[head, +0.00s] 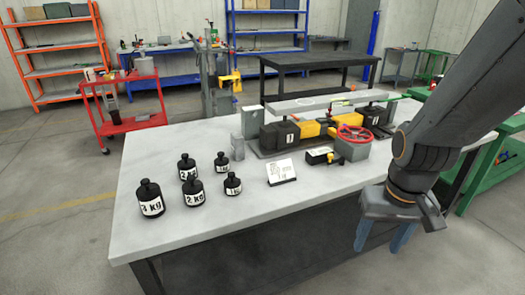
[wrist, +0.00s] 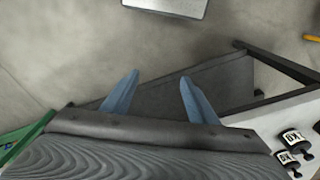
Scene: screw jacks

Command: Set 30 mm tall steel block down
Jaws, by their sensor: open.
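My gripper (head: 383,236) hangs at the right front edge of the workbench, its blue fingers pointing down. In the wrist view the two fingers (wrist: 158,95) stand apart with nothing between them. Small grey steel blocks (head: 237,148) stand on the bench left of the screw jack rig, well away from my gripper. A taller grey block (head: 252,119) stands just behind them. I cannot tell which block is 30 mm tall. The jack rig (head: 312,130) has black and yellow jacks marked with numbers, a red handwheel (head: 355,134) and a pale plate (head: 318,102) above it.
Several black weights (head: 193,190) stand on the white bench top (head: 240,225), left of a small label card (head: 281,172). The bench's front middle is clear. A red cart (head: 125,105) and a dark table (head: 318,60) stand behind. Green benches (head: 490,165) are at the right.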

